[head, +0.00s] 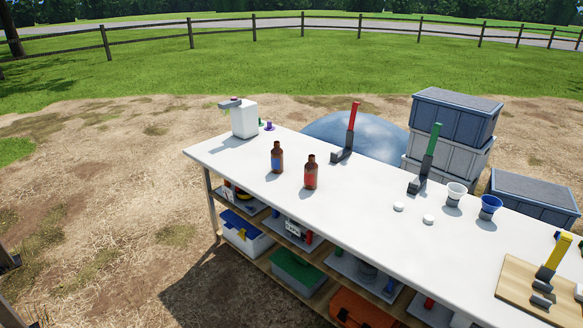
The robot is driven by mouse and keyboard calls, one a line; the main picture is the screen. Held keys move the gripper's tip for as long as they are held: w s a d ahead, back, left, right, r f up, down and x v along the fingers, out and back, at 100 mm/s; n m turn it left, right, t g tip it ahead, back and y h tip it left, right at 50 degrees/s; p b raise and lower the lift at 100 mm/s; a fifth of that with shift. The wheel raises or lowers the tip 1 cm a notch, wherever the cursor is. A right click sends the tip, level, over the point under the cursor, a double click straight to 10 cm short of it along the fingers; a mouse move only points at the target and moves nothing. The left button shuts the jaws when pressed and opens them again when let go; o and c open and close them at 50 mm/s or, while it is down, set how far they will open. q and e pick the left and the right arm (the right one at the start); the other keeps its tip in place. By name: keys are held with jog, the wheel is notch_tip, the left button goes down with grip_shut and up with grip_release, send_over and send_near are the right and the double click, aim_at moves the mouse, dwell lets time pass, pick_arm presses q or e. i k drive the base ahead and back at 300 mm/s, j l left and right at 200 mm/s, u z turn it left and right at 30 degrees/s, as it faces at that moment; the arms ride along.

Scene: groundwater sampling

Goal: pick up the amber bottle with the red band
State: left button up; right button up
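The amber bottle with the red band (311,174) stands upright on the white table, near its front edge and left of the table's middle. A second amber bottle with a blue band (277,158) stands upright to its left and a little farther back, apart from it. Neither of my grippers shows in the head view.
The white table (345,213) also bears a white dispenser (244,119), a red-handled tool (347,134), a green-handled tool (426,160), two cups (455,194) and two white caps (398,207). A wooden board (520,285) with a yellow-handled tool lies at right. Shelves below hold bins (297,271).

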aim_at(311, 168)
jog(key=i+j+z, duration=0.3)
jog(key=i+j, duration=0.25)
jog(key=i, duration=0.15)
jog(key=i+j+z, duration=0.3)
jog(key=i+j, duration=0.3)
jog(key=j, duration=0.1)
